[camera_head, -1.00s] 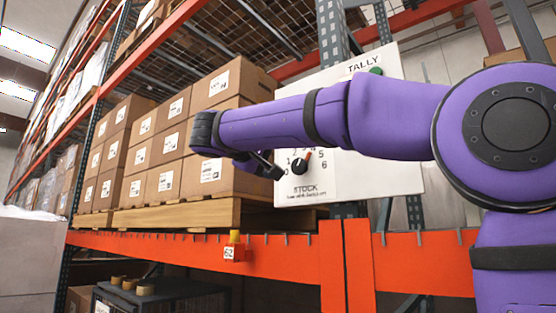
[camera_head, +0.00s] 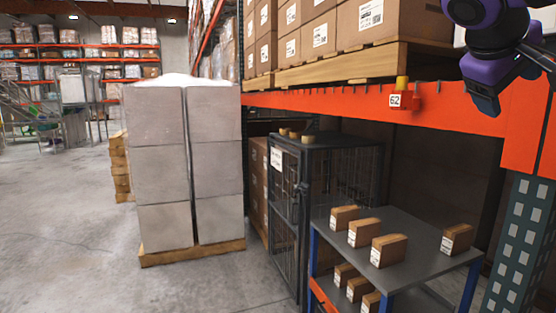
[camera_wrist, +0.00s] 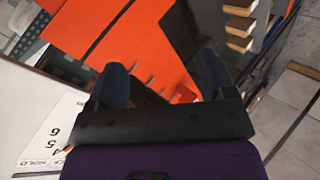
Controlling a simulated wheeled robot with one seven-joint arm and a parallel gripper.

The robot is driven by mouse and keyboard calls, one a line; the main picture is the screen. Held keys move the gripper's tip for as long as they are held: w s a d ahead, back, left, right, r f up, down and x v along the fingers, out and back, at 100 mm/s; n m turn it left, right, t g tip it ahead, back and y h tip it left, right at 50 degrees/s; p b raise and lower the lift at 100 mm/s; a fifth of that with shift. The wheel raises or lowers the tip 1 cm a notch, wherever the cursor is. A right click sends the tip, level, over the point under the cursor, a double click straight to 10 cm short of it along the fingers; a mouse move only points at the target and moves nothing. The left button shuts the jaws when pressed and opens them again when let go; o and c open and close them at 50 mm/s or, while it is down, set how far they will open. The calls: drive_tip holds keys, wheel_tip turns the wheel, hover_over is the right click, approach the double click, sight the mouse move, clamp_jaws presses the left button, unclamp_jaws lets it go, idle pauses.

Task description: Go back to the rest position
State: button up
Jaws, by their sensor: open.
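My gripper (camera_wrist: 162,78) shows in the wrist view with its two dark fingers spread apart and nothing between them. An orange rack beam (camera_wrist: 85,25) lies beyond the fingers. The white dial board (camera_wrist: 52,135) shows at the lower left of the wrist view, with numbers up to 6 and part of the word HOLD; its knob is hardly visible. In the head view, my purple and black wrist hangs in the upper right corner, in front of the orange rack beam (camera_head: 330,103). The gripper's fingers are hard to make out there.
Boxes (camera_head: 375,18) stand on a pallet above the beam. A yellow-topped tag marked 62 (camera_head: 401,98) sits on the beam. Below are a dark cage (camera_head: 288,200) and a grey shelf cart (camera_head: 408,232) with small cartons. A wrapped pallet load (camera_head: 160,165) stands left; floor further left is clear.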

drive_tip(key=s+a+f+y, duration=0.2)
drive_tip(key=s+f+y, duration=0.2)
drive_tip(key=f, duration=0.6)
drive_tip(key=s+a+f+m+y, duration=0.1)
drive_tip(key=s+a+f+y, duration=0.2)
drive_tip(key=s+f, duration=0.6)
wheel_tip(320, 180, down, 2)
drive_tip(key=shift+s+a+f+y, duration=0.2)
drive_tip(key=shift+s+a+y, duration=0.1)
drive_tip(key=shift+y, duration=0.7)
